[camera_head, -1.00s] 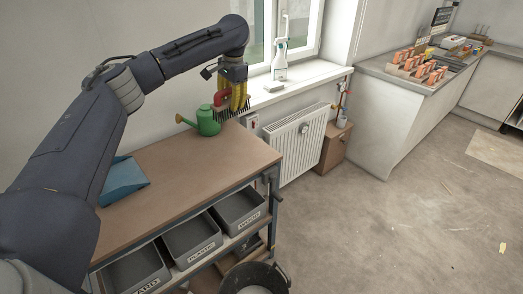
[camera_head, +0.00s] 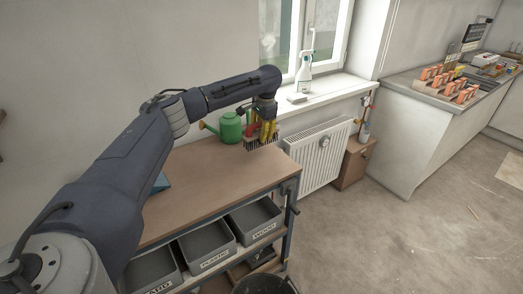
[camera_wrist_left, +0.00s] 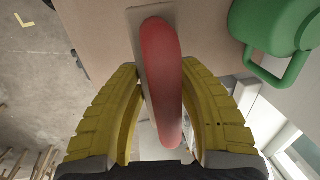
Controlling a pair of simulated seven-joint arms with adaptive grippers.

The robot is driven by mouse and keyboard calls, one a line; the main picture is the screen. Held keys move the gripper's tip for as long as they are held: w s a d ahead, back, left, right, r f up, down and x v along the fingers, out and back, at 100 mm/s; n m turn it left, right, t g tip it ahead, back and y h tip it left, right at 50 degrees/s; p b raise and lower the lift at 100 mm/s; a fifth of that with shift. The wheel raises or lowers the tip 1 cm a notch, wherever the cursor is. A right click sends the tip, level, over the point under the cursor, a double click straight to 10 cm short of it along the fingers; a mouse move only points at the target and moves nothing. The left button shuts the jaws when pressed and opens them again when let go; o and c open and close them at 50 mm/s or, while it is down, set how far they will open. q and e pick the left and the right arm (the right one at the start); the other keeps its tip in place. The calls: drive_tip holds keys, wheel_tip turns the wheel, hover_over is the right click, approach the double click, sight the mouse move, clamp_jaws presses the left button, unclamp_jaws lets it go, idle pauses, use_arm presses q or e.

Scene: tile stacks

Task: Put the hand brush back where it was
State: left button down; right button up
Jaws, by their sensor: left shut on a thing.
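My left gripper (camera_head: 265,132) has yellow fingers and is shut on the red handle of the hand brush (camera_head: 260,144). The dark bristles point down, over or close to the far right end of the brown workbench top (camera_head: 210,172); I cannot tell whether they touch it. In the left wrist view the red handle (camera_wrist_left: 160,70) lies between the two yellow fingers, with a pale brush body partly visible behind it. A blue dustpan (camera_head: 162,182) on the bench is mostly hidden by my left arm. My right gripper is not in view.
A green watering can (camera_head: 230,128) stands just left of the brush. A spray bottle (camera_head: 304,72) is on the windowsill above a white radiator (camera_head: 318,160). Labelled grey bins (camera_head: 212,250) sit under the bench. The middle of the bench top is clear.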

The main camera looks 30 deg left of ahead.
use_arm(q)
drive_tip(key=shift+f, duration=3.95)
drive_tip(key=shift+f, duration=0.15)
drive_tip(key=c, duration=0.9)
unclamp_jaws()
drive_tip(key=shift+c, duration=0.2)
wheel_tip(320, 180, up, 12)
drive_tip(key=d, duration=0.2)
drive_tip(key=shift+s, duration=0.4)
